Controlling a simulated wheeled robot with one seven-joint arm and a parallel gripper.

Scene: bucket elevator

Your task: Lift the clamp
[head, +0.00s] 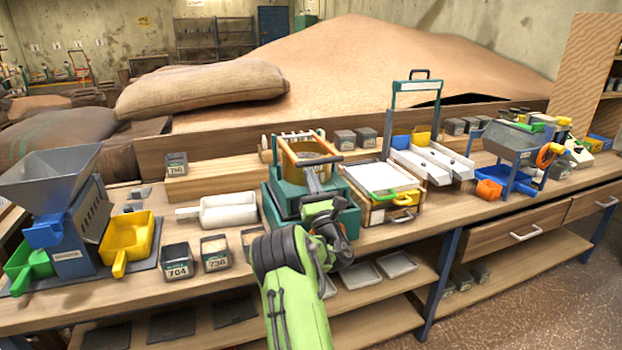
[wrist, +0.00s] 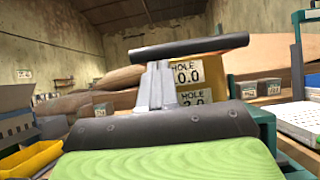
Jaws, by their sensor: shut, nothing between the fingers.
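The clamp's dark bar (head: 328,159) lies across the top of the orange sieve frame on a teal machine (head: 283,207), left of centre on the bench. In the wrist view the bar (wrist: 210,45) runs nearly level across the upper middle. My gripper (head: 309,170) is shut and empty. In the wrist view its grey fingers (wrist: 156,72) stand together just below the bar, with their tips close to it. I cannot tell whether they touch it. Yellow sieves with "HOLE" labels (wrist: 188,76) show behind. My arm hides the machine's front, and the rest of the clamp is unclear.
A white scoop (head: 228,211) and numbered dark tins (head: 180,262) sit left of the machine. A tray box (head: 385,185) stands close on its right. A hopper machine (head: 65,195) is at the far left. Air above the sieve is open.

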